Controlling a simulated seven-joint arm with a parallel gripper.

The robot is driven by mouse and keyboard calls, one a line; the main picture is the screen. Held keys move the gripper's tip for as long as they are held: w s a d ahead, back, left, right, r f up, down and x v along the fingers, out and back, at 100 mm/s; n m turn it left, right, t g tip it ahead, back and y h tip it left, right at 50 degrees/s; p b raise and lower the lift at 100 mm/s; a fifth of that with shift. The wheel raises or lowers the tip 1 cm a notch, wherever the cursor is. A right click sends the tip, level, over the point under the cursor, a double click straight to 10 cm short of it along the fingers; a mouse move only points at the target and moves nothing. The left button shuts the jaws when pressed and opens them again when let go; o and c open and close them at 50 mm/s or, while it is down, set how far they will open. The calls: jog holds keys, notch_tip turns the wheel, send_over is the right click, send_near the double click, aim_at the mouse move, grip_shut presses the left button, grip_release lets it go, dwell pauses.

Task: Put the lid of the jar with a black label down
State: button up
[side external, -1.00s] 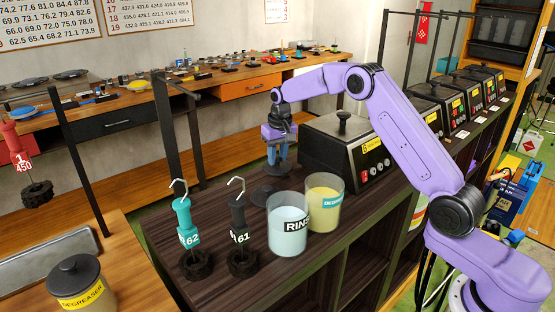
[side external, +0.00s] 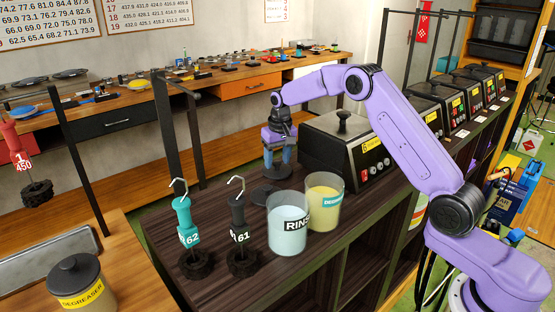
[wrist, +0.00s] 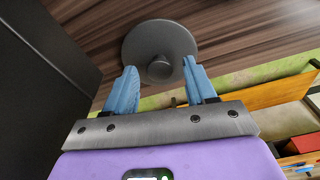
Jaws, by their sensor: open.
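The jar with a black label (side external: 288,225) reads RINS, holds pale blue liquid and stands open on the dark counter. A dark round lid with a central knob (wrist: 160,52) lies flat on the counter in the wrist view. In the side external view this lid (side external: 277,173) is right below my gripper, behind the jars. My gripper (side external: 279,163) is open and points down, with its blue fingertips (wrist: 161,80) apart on either side of the knob.
A boxy heater (side external: 345,148) stands close to my gripper's right. Two hook-topped tools (side external: 185,228) stand at the left.

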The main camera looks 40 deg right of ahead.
aim_at(280, 172)
notch_tip(280, 172, up, 12)
jog(key=s, duration=0.1)
jog(key=s+a+n, duration=0.4)
jog(key=s+a, duration=0.3)
jog(key=s, duration=0.4)
jog(key=s+a+n, duration=0.3)
jog(key=s+a, duration=0.4)
jog(key=s, duration=0.3)
jog(key=s+d+f+n, duration=0.1)
jog(key=s+d+n, duration=0.1)
jog(key=s, duration=0.6)
jog(key=s+d+f+n, duration=0.1)
jog(key=s+f+n, duration=0.1)
jog(key=s, duration=0.7)
jog(key=s+d+f+n+g, duration=0.1)
jog(key=s+d+n, duration=0.1)
jog(key=s, duration=0.7)
jog(key=shift+d+f+n+y, duration=0.2)
jog(key=shift+d+n+y, duration=0.15)
jog(key=shift+n, duration=0.55)
